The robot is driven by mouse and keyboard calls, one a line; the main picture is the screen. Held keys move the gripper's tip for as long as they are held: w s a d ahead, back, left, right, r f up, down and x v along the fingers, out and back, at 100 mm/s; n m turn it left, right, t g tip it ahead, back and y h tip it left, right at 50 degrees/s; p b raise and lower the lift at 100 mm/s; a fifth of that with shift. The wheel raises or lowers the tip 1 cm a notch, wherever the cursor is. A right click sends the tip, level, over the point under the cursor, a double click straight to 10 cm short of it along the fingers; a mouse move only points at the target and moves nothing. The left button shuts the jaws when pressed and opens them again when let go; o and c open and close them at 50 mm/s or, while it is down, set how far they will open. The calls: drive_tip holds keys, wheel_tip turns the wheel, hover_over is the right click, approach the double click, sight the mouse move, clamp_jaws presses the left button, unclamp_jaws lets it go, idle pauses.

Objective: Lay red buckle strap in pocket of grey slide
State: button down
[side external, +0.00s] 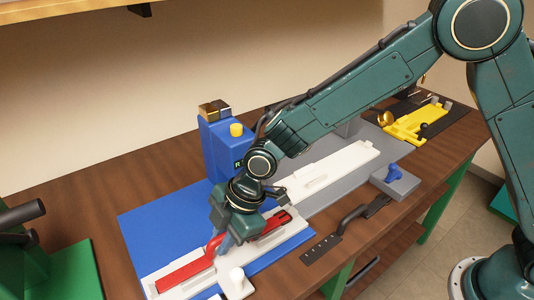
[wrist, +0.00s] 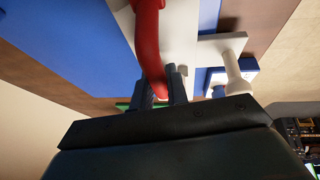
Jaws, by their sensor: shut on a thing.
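The red buckle strap (side external: 185,271) lies lengthwise along a long pale holder (side external: 296,240) on a blue mat, with its forked buckle end toward the upper right. My gripper (side external: 222,248) is over the strap's middle and shut on it; the strap humps up at the jaws. In the wrist view, the strap (wrist: 149,40) runs down between the two fingers of my gripper (wrist: 162,88). I cannot tell whether the strap's ends touch the holder. The grey slide (side external: 345,188) lies behind to the right, bearing a long pale bar (side external: 340,162) with a small recess.
A blue block with a yellow knob (side external: 236,130) stands behind my gripper. A white peg (side external: 237,280) stands near the front edge; it also shows in the wrist view (wrist: 232,65). A dark handled tool (side external: 340,235), a blue-knobbed grey block (side external: 396,180) and a yellow fixture (side external: 415,122) are to the right.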

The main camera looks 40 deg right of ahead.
drive_tip(key=shift+f, duration=0.25)
drive_tip(key=c, duration=1.4)
unclamp_jaws()
drive_tip(key=shift+f, duration=0.1)
drive_tip(key=shift+v, duration=6.1)
